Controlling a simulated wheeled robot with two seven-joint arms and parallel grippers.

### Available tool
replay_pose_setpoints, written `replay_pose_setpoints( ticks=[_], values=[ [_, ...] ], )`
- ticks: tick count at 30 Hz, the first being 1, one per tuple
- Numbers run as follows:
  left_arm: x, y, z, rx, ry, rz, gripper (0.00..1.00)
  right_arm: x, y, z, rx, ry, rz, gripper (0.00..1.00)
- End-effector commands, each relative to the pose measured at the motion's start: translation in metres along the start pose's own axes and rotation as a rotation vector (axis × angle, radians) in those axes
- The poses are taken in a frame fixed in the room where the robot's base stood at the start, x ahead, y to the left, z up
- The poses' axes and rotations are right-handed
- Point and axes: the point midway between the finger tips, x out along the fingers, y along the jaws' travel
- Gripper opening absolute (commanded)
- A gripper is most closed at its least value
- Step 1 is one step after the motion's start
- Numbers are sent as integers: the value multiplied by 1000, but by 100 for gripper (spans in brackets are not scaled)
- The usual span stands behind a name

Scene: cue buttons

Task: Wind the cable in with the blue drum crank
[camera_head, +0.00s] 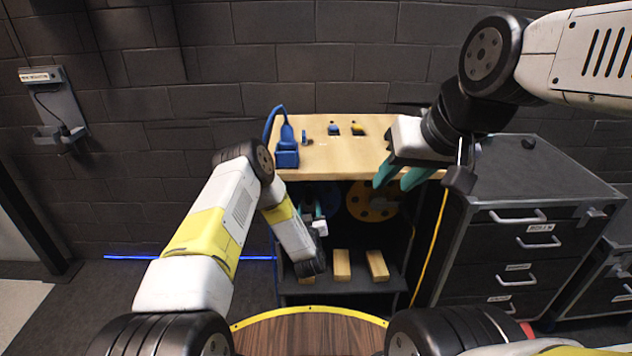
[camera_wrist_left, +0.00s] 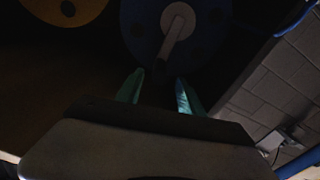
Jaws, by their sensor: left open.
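The blue drum (camera_head: 325,190) is under the tabletop, mostly hidden behind my left arm in the head view. In the left wrist view the blue drum (camera_wrist_left: 205,45) fills the top middle, with a pale hub and a grey crank arm (camera_wrist_left: 172,42) pointing down to a dark handle (camera_wrist_left: 160,66). My left gripper (camera_head: 318,212) reaches in front of the drum. Its teal fingers (camera_wrist_left: 159,92) are apart, just below and on either side of the handle end; contact cannot be told. My right gripper (camera_head: 402,178) is open and empty near the tabletop's right front corner.
A yellow drum (camera_head: 368,203) is right of the blue one. A yellow cable (camera_head: 431,245) hangs at the right. A blue tool (camera_head: 287,150) stands on the tabletop (camera_head: 350,155). Wooden blocks (camera_head: 342,265) lie on the lower shelf. A drawer cabinet (camera_head: 535,215) stands right.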

Motion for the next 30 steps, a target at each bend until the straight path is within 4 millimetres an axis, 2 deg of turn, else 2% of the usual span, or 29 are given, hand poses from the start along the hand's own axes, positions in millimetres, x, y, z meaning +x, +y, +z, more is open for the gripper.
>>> replay_pose_setpoints(
  ticks=[12,15,26,30],
  values=[
    [59,-1,-1,-1,4,-2,45,0,0,0,0,0,0,35],
    [69,0,0,-1,2,-1,45,0,0,0,0,0,0,35],
    [76,0,0,-1,0,0,45,0,0,0,0,0,0,35],
    [76,0,0,-1,1,0,19,0,0,0,0,0,0,35]
  ],
)
